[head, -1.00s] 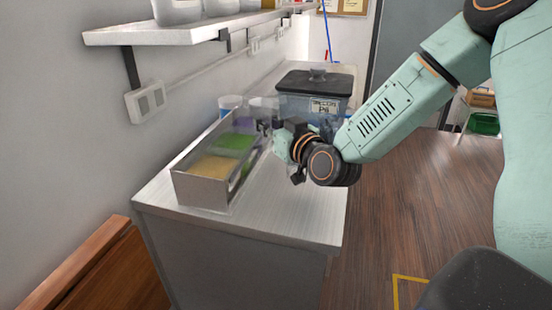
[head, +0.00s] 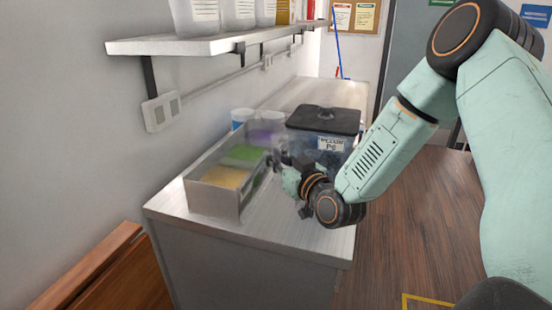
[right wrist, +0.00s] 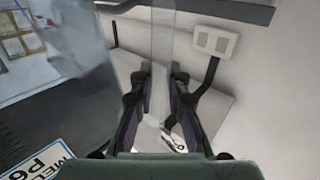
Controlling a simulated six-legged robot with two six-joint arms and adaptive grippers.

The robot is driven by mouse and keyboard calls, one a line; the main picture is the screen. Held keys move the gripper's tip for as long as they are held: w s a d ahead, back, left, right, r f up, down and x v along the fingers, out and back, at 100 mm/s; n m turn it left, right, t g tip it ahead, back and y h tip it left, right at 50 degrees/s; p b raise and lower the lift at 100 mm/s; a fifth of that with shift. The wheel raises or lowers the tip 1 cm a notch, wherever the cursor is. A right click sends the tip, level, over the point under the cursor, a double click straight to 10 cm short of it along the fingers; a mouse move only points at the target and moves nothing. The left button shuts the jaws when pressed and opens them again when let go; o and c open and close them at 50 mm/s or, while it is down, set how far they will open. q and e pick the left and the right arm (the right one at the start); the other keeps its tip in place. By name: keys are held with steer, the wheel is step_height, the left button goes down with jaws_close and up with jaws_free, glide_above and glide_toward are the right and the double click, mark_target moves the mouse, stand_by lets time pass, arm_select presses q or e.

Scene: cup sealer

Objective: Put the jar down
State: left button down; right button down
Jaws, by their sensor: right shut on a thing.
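My right gripper (head: 277,163) is beside the right end of the metal tray, in front of the dark-lidded container. In the right wrist view its fingers (right wrist: 158,100) are closed on a narrow, clear, upright thing, which I take to be the jar (right wrist: 160,50). In the head view the jar is hard to make out; the area above the fingers looks hazy and see-through. I cannot tell whether its base touches the counter. My left gripper is not in view.
The metal tray (head: 213,200) holds yellow and green contents. The dark-lidded container (head: 323,120), labelled P6, stands close behind the gripper. Cups (head: 241,117) stand by the wall under a shelf (head: 190,46). The counter front (head: 280,235) is clear.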

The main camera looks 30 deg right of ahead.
steer(key=c, duration=1.6)
jaws_free()
steer(key=shift+d+f, duration=0.25)
steer(key=shift+c, duration=0.2)
steer(key=o, duration=0.3)
steer(key=shift+a+r, duration=0.1)
steer(key=shift+a, duration=0.05)
